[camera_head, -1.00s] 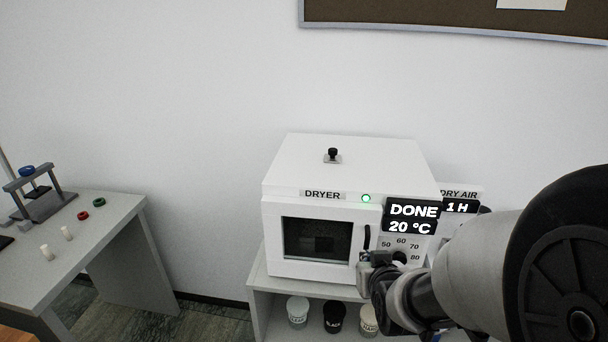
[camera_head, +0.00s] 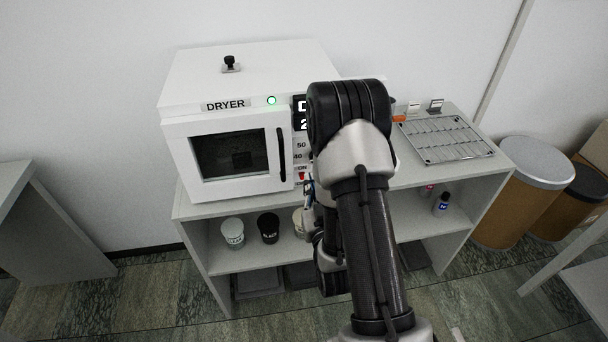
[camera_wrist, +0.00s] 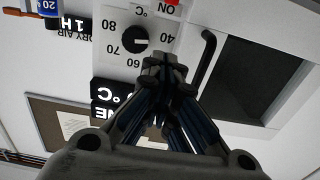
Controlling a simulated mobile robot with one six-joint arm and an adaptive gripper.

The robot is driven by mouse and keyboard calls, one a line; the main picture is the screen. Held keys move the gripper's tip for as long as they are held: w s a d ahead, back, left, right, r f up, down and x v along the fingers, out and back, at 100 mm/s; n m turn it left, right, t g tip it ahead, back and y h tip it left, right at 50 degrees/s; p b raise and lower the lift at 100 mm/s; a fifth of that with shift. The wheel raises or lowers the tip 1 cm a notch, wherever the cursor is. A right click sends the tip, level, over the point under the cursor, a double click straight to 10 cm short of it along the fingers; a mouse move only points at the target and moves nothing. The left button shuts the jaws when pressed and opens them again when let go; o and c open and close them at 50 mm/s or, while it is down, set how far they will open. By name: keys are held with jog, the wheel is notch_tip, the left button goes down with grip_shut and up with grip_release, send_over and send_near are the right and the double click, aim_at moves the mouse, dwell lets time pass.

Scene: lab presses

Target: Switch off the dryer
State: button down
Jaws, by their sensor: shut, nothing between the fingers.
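The white dryer (camera_head: 225,150) stands on a shelf unit with its door shut and a green light (camera_head: 271,100) lit. On its control panel, a small red switch (camera_head: 301,176) shows beside the "ON" label, just right of the door handle. My gripper (camera_head: 308,195) is close in front of the panel, near the switch, partly hidden by my arm. In the upside-down wrist view, the closed fingertips (camera_wrist: 165,62) are empty and point at the panel near the temperature dial (camera_wrist: 134,39). The red switch (camera_wrist: 166,4) is cut off at the top edge there. Contact cannot be told.
The door handle (camera_head: 282,155) juts out beside the panel. Several lidded cups, including a black one (camera_head: 269,228), stand on the lower shelf. A wire rack (camera_head: 446,138) lies on top at the right. Lidded bins (camera_head: 525,190) stand on the floor farther right.

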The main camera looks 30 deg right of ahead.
aim_at(301, 152)
dwell(0.3)
jog(key=b+x, duration=0.2)
jog(key=x, duration=0.7)
jog(key=shift+w+b, duration=0.3)
jog(key=shift+b, duration=0.05)
notch_tip(301, 152, down, 3)
jog(key=shift+s+r+b, duration=0.15)
jog(key=shift+r+b, duration=0.05)
jog(key=shift+b, duration=0.35)
jog(key=shift+s+f, duration=0.3)
jog(key=shift+f, duration=0.35)
jog(key=shift+w+f, duration=0.1)
jog(key=shift+w, duration=0.05)
